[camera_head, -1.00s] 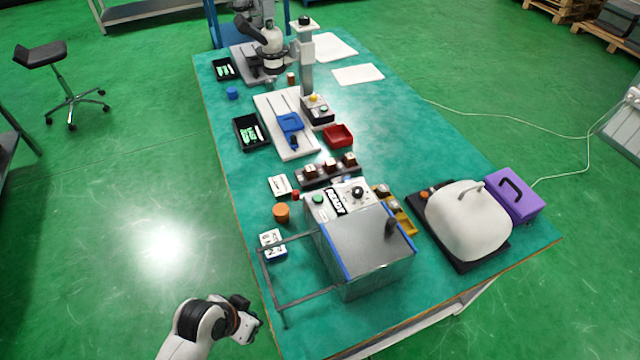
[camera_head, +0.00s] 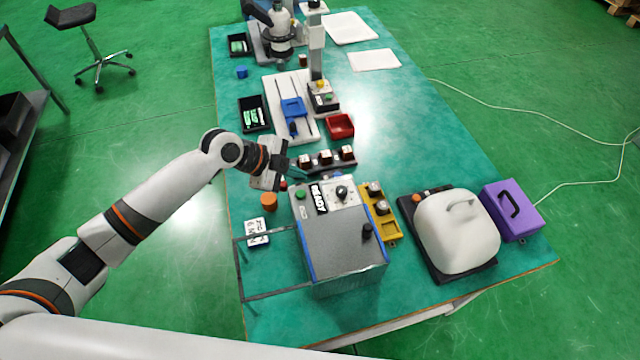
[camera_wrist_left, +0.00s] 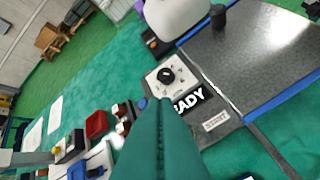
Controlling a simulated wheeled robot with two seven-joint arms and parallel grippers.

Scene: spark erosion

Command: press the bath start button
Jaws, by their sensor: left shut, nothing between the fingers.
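The bath machine (camera_head: 342,245) is a grey box with a flat lid and blue edges. Its control panel (camera_head: 326,205) carries a green button (camera_head: 300,194), a READY sign (camera_head: 319,198) and a black dial (camera_head: 342,192). My left gripper (camera_head: 297,173) is shut and empty, just behind and above the green button, apart from it as far as I can tell. In the left wrist view its teal fingers (camera_wrist_left: 160,115) point towards the panel beside the dial (camera_wrist_left: 166,76) and partly cover the READY sign (camera_wrist_left: 192,104). The green button is hidden there. My right gripper is out of view.
A rack with brown blocks (camera_head: 327,161) stands close behind the panel. A yellow tray (camera_head: 381,214) and a white cover (camera_head: 457,235) are on the right.

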